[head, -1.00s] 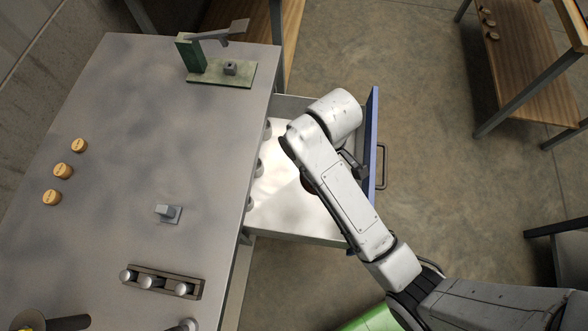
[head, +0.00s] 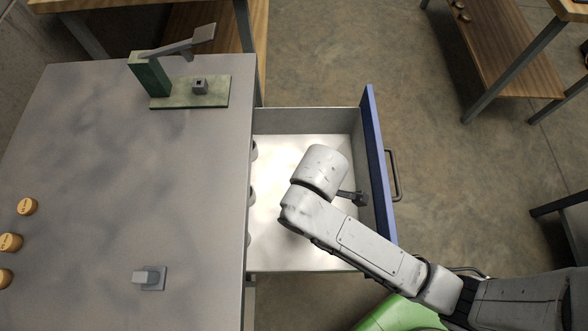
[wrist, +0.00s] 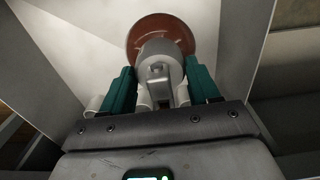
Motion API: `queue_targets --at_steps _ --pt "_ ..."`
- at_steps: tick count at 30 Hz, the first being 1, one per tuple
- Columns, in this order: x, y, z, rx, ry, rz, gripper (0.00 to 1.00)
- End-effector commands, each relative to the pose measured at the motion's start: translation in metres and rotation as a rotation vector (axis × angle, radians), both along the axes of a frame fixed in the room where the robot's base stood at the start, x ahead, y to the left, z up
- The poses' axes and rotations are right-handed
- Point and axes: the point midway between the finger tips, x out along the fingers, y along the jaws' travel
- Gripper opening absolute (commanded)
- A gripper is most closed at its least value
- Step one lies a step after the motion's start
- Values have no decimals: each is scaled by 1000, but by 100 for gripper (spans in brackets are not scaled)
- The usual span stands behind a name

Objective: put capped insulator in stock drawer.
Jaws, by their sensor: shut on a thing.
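The capped insulator, a red-brown disc (wrist: 150,27) with a grey metal cap (wrist: 160,62), is in my gripper (wrist: 161,76). The gripper's teal fingers are shut on either side of the cap. The stock drawer (head: 305,122) is pulled open, with pale metal walls and a blue front (head: 376,165). My arm's end is over the drawer's middle in the head view, hiding the gripper and insulator there. The wrist view shows pale drawer surfaces behind the disc; whether it touches the floor I cannot tell.
Several pale round pieces (head: 251,195) show along the drawer's inner left side, partly under the tabletop. The grey workbench (head: 190,190) carries a green lever press (head: 190,92), a small grey block fixture (head: 150,278) and orange-tan caps (head: 11,242). The drawer's far part looks clear.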

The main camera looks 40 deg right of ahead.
Motion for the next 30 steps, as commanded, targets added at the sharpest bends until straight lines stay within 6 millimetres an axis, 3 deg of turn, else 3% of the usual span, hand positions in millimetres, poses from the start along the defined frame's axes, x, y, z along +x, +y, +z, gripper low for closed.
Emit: queue_targets --at_steps 8,15,26,30 --pt "55 -11 -23 3 -2 -4 0" --pt "81 -18 -61 2 -1 -2 0" --pt "99 -22 -83 2 0 -2 0" --pt "98 -22 -101 1 1 0 0"
